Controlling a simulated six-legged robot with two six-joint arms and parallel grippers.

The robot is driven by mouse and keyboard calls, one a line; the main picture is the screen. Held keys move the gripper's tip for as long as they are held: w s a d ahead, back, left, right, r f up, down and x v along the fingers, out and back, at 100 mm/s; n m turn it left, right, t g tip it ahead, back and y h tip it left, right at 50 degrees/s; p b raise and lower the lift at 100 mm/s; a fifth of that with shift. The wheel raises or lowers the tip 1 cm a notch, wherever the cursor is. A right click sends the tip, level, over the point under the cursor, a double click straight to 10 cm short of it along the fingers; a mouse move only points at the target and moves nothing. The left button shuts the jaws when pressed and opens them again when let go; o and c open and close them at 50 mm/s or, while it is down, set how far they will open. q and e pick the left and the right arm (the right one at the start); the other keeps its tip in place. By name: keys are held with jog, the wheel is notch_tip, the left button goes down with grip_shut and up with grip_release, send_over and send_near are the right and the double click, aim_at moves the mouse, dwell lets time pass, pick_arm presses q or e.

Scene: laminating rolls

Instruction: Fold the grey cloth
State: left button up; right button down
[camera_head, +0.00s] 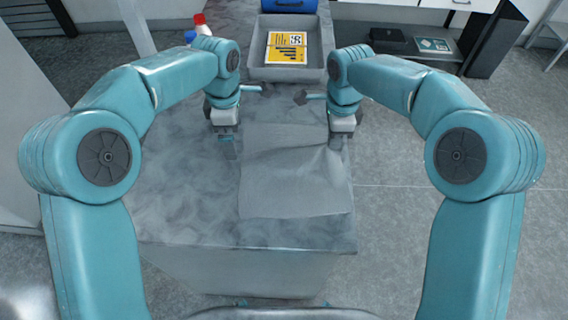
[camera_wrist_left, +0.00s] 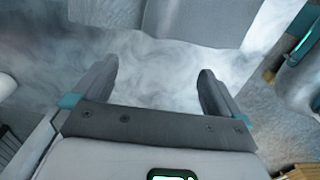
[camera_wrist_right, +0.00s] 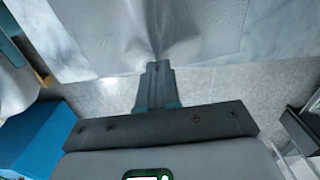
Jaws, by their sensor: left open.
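The grey cloth (camera_head: 285,180) lies on the marbled grey table, its right side rising in creases toward my right gripper (camera_head: 333,147). In the right wrist view the fingers of my right gripper (camera_wrist_right: 158,68) are together on the edge of the cloth (camera_wrist_right: 110,35), and folds converge at the fingertips. My left gripper (camera_head: 228,147) is above the table just left of the cloth's far left corner. In the left wrist view my left gripper (camera_wrist_left: 157,78) is open and empty over bare table, with the cloth (camera_wrist_left: 190,18) beyond its fingertips.
A grey tray (camera_head: 258,73) with a yellow printed packet (camera_head: 286,47) stands at the table's far end, near a blue container (camera_head: 289,5). Bottles with red and blue parts (camera_head: 200,22) stand behind my left arm. The table (camera_head: 180,205) is bare left of the cloth.

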pick_arm(q)
notch_tip(320, 180, up, 12)
jog(key=shift+f, duration=0.2)
pick_arm(e)
jog(key=shift+r, duration=0.1)
grip_release()
dwell(0.6)
pick_arm(q)
notch_tip(320, 180, up, 4)
jog(key=p, duration=0.4)
pick_arm(e)
notch_tip(320, 180, up, 6)
jog(key=shift+f, duration=0.25)
